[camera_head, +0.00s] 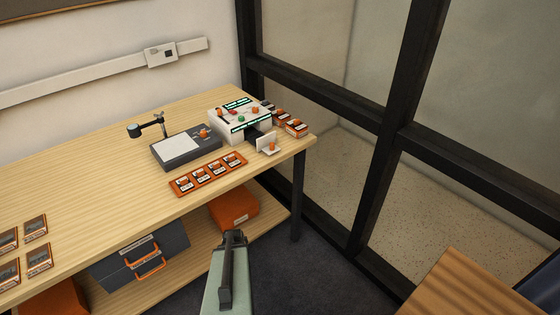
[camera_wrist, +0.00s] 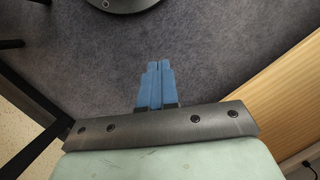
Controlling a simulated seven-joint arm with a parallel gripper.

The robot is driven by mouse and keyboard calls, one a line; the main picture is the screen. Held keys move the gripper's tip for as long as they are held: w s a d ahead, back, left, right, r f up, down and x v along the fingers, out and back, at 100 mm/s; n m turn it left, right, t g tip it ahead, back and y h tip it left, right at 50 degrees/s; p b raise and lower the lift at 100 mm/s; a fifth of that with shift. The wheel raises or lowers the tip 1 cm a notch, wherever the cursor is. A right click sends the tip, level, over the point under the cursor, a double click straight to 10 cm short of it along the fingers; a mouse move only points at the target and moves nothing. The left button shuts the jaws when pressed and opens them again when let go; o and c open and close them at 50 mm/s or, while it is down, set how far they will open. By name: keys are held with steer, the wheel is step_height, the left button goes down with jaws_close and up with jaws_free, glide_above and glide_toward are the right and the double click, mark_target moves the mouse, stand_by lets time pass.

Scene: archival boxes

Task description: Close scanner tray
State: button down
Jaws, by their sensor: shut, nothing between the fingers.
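The white scanner (camera_head: 238,121) stands near the right end of the wooden table, with green displays and coloured buttons on top. My gripper's blue fingers (camera_wrist: 158,68) are together and empty over the grey carpet in the wrist view. My pale green arm shows below the table's front edge in the head view, well apart from the tray; the fingers are not clear there.
An orange rack of cartridges (camera_head: 208,174) lies in front of a dark flat unit (camera_head: 185,147) with a white sheet. More cartridges (camera_head: 291,124) lie right of the scanner. A wooden surface (camera_head: 480,287) is at lower right.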

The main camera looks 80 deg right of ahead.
steer(key=s+d+r+m+t+h, duration=0.3)
steer(key=s+d+r+m, duration=0.35)
steer(key=s+d, duration=0.5)
steer(key=s+d+r+m+t+h, duration=0.4)
steer(key=s+d+r+m, duration=0.3)
steer(key=s, duration=0.7)
steer(key=m+t+h, duration=0.7)
steer(key=m, duration=0.4)
glide_toward(280, 157)
steer(key=s+a+r, duration=0.2)
steer(key=s, duration=0.2)
steer(key=r+m, duration=0.1)
steer(key=m, duration=0.3)
steer(key=shift+n+t, duration=0.25)
steer(key=shift+t, duration=0.15)
steer(key=x, duration=1.4)
steer(key=shift+w+a, duration=0.1)
steer(key=shift+w, duration=0.2)
